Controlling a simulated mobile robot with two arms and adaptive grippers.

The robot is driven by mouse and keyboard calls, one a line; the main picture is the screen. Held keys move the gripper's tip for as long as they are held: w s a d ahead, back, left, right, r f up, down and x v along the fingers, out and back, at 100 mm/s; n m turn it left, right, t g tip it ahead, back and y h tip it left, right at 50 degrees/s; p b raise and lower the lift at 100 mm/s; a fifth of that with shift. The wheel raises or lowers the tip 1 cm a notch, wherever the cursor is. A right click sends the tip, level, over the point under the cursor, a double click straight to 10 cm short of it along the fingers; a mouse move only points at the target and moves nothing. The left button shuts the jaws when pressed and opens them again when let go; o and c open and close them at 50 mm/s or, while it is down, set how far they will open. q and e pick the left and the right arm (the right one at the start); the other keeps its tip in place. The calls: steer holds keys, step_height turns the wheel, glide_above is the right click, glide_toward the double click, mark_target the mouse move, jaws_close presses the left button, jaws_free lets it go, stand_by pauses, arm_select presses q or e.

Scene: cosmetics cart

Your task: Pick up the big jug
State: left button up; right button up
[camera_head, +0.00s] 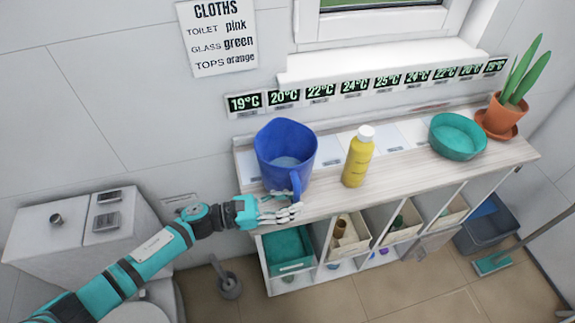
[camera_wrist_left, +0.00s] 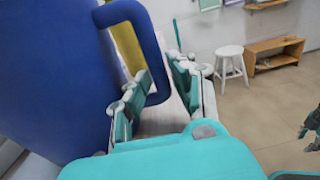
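The big blue jug (camera_head: 285,148) stands upright on the left end of the wooden shelf top, its handle (camera_head: 296,183) turned toward the front. In the left wrist view the jug (camera_wrist_left: 50,80) fills the left side, and its handle (camera_wrist_left: 153,50) reaches in between my fingers. My left gripper (camera_head: 288,207) is at the front edge of the shelf, right at the lower part of the handle. In the left wrist view the fingers of this gripper (camera_wrist_left: 158,82) are apart, with a gap beside the handle. Whether one finger touches the handle, I cannot tell.
A yellow bottle (camera_head: 357,160) stands right of the jug. A teal bowl (camera_head: 458,137) and a potted plant (camera_head: 501,117) stand farther right. Bins, including a teal one (camera_head: 289,249), sit below the shelf top. A white stool (camera_wrist_left: 230,55) is across the room.

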arm_select(q)
steer(key=shift+x, duration=0.85)
steer(key=shift+c, duration=0.4)
jaws_close()
steer(key=shift+r, duration=0.1)
